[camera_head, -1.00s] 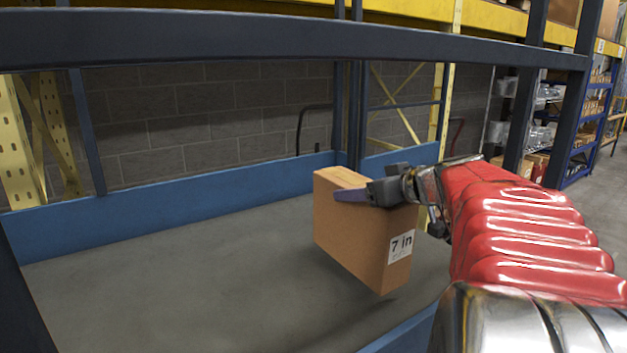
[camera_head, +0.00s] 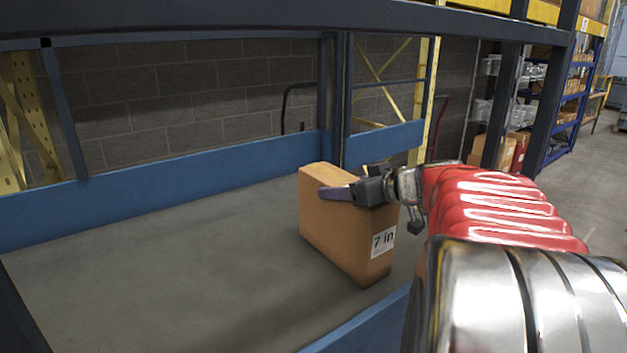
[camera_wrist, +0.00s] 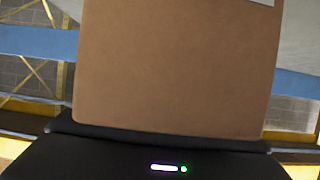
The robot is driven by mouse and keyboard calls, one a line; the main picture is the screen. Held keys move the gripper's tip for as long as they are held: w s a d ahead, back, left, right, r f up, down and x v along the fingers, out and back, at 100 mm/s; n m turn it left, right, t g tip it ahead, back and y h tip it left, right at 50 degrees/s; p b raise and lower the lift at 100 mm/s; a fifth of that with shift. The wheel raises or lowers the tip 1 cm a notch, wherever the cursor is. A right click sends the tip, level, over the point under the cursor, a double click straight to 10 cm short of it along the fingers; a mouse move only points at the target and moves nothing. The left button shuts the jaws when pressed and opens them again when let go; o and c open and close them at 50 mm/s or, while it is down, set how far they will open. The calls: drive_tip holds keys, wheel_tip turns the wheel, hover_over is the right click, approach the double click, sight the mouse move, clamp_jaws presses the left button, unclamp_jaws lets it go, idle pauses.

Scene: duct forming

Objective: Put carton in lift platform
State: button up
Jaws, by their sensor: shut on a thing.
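A brown carton (camera_head: 335,232) with a white "7 in" label is upright inside the lift platform (camera_head: 200,255), at its right end. My gripper (camera_head: 345,192) is shut on the carton near its top. The carton's lower edge is at or very near the grey floor of the platform; I cannot tell whether it touches. In the wrist view the carton (camera_wrist: 178,70) fills the middle, close against my gripper (camera_wrist: 170,135). The platform has blue low side panels and dark posts and rails.
A dark top rail (camera_head: 270,18) crosses above the platform opening, and a blue front edge (camera_head: 365,325) runs below my arm. The platform floor left of the carton is clear. Shelves with boxes (camera_head: 500,150) stand at the right.

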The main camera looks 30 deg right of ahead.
idle(0.3)
drive_tip(key=o, duration=2.1)
drive_tip(key=shift+f, duration=0.1)
drive_tip(key=v, duration=1.2)
drive_tip(key=shift+r, duration=0.2)
